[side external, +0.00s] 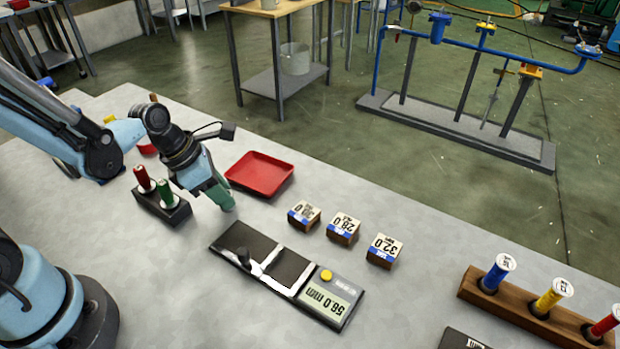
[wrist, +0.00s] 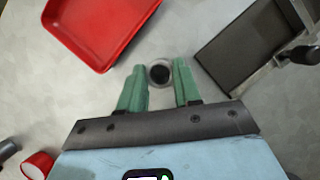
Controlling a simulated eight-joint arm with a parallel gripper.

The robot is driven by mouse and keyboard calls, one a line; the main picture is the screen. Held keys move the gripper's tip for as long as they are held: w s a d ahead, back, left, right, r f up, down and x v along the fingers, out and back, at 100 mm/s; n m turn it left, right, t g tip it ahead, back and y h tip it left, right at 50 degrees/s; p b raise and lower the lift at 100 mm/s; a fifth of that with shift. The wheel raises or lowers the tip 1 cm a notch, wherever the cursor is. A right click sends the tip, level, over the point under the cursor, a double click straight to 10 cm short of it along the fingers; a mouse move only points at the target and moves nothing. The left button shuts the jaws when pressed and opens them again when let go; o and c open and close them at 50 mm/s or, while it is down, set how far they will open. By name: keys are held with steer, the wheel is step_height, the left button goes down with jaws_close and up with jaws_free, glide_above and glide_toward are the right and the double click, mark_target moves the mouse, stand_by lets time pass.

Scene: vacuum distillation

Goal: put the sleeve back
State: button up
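The sleeve (wrist: 159,73) is a small grey ring with a dark bore, seen nearly end-on in the wrist view. It sits between the two green fingertips of my gripper (wrist: 159,67), and both fingers appear to touch its sides. In the side external view my gripper (side external: 226,204) points down close to the table, and the sleeve is hidden there. A shallow red tray (side external: 260,172) lies empty just beyond my gripper; it also shows at the upper left of the wrist view (wrist: 100,28).
A black measuring device (side external: 285,272) with a digital display is right of my gripper. Several labelled blocks (side external: 343,229) stand behind it. A black holder (side external: 160,208) with red and green handled pieces stands left. A wooden rack (side external: 510,305) holds coloured cylinders. Bare table separates tray and device.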

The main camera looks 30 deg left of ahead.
steer(key=o, duration=0.5)
steer(key=shift+c, duration=0.2)
steer(key=s+a+r+m+t+y, duration=0.1)
steer(key=r+m, duration=0.5)
steer(key=m, duration=0.8)
steer(key=s+a+r+m+t+y, duration=0.1)
steer(key=r+m, duration=0.5)
steer(key=m, duration=0.9)
steer(key=shift+s+t+y, duration=0.3)
steer(key=shift+s+t, duration=0.4)
steer(key=shift+s, duration=0.25)
